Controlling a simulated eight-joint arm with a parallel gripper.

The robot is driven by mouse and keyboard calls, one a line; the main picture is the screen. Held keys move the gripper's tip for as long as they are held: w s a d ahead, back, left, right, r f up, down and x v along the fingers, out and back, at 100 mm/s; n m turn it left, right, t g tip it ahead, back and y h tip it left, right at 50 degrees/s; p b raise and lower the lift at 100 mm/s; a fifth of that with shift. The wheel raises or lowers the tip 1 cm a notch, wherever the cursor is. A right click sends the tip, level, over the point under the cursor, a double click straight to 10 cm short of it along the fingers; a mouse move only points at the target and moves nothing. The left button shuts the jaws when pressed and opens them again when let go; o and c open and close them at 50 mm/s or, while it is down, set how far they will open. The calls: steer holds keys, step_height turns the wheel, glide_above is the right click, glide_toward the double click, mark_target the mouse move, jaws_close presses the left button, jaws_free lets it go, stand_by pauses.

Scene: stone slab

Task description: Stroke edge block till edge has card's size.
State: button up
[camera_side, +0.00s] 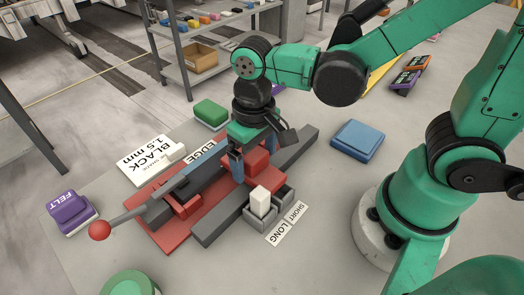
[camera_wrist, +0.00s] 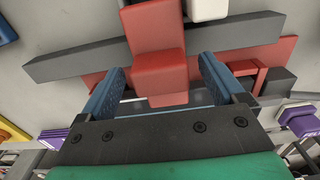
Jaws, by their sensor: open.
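The card (camera_side: 150,158) reads "BLACK 1.5 mm" and lies on the slab at the left, with a small pale block on its right end. A label "EDGE" (camera_side: 203,154) is beside a long dark bar on a red base (camera_side: 207,213). My gripper (camera_side: 254,152) is open over the base. In the wrist view its blue fingers (camera_wrist: 161,64) stand apart, on either side of a red block (camera_wrist: 158,74); I cannot tell whether they touch it. The red block also shows in the side view (camera_side: 257,161). Which part is the edge block is unclear.
A rod with a red ball (camera_side: 99,230) sticks out at the left. A grey tray (camera_side: 262,224) with a white block (camera_side: 260,201) stands in front by "SHORT" and "LONG" labels. Purple "FELT" (camera_side: 68,207), green (camera_side: 210,112) and blue (camera_side: 358,139) blocks lie around.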

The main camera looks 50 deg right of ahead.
mark_target(255, 155)
steer(key=shift+r, duration=2.85)
steer(key=shift+f, duration=0.1)
steer(key=shift+f, duration=2.7)
jaws_close()
